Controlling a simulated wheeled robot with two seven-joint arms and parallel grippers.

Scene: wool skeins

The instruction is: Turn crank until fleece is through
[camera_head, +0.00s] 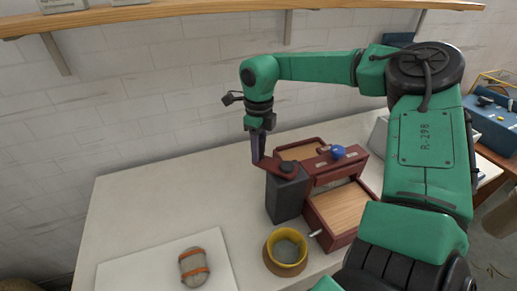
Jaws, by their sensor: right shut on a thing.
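A dark red wooden machine (334,223) with a dark grey side housing (285,200) stands on the table. Its crank (272,165) is a dark red arm on the housing's top. My right gripper (258,150) points down and is shut on the crank's handle, at the arm's far left end. The handle is mostly hidden by the fingers. The machine's front tray (338,206) and back tray (300,152) show bare light wood, with no fleece visible on them. A blue knob (338,152) sits on top. My left gripper is out of view.
A yellow-rimmed bowl (270,254) with something grey inside stands close in front of the machine. A grey bundle with orange bands (194,267) lies on a white board (130,273). The table's left part (150,205) is clear. A shelf (180,10) runs above.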

